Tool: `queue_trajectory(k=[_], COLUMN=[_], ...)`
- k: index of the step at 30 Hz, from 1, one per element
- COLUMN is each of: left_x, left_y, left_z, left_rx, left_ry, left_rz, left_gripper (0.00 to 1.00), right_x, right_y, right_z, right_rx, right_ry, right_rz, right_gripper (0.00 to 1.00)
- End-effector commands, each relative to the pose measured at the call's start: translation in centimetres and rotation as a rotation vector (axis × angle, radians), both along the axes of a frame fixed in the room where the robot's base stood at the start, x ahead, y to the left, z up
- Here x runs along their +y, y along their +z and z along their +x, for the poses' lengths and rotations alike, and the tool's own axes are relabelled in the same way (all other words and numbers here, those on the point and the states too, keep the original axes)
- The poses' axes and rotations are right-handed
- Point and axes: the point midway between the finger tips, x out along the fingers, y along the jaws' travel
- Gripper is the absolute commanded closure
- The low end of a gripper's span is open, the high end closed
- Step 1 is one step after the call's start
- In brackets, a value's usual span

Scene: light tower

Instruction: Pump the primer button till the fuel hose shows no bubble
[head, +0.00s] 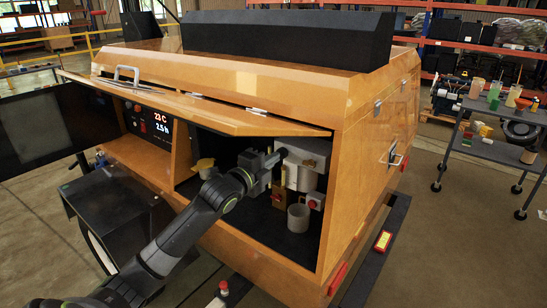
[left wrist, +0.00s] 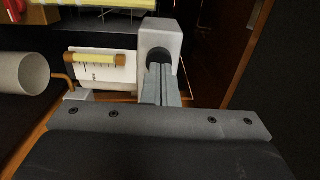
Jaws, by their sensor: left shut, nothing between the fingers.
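My left gripper (head: 278,157) reaches into the open compartment of the orange machine. In the left wrist view the left gripper (left wrist: 160,72) has its fingers together with nothing between them. Their tips are at the dark round face of a grey block (left wrist: 161,33), apparently the primer button's housing; the fingers hide most of that face, so I cannot tell if it is pressed. Left of it, a short yellow fuel hose (left wrist: 95,59) runs between brown fittings before a white marked card (left wrist: 88,73). I cannot make out a bubble in it at this size. My right gripper is out of view.
A pale cup (head: 298,218) stands on the compartment floor; a pale round cylinder shows in the left wrist view (left wrist: 22,73). The raised orange hatch (head: 215,107) hangs over my arm. A lit panel (head: 150,125) is to the left. A tool cart (head: 500,130) stands far right.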

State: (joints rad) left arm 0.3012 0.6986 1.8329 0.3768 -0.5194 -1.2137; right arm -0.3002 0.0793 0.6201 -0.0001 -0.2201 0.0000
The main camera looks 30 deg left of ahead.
Motion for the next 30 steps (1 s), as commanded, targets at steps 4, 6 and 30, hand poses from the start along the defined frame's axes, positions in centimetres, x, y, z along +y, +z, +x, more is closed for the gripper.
queue_trajectory(k=[4, 6, 30], left_x=[-0.1, -0.1, -0.2], left_y=[0.0, 0.0, 0.0], left_z=[0.8, 1.0, 2.9], left_rx=[0.0, 0.001, 0.001], left_ry=[0.0, 0.0, 0.0], left_rz=[-0.002, -0.001, 0.0], left_gripper=[1.0, 1.0, 1.0], right_x=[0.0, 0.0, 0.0], right_y=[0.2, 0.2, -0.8], right_z=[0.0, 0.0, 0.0], right_rx=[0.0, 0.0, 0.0], right_ry=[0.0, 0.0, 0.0], right_rz=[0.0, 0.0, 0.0], right_gripper=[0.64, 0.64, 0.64])
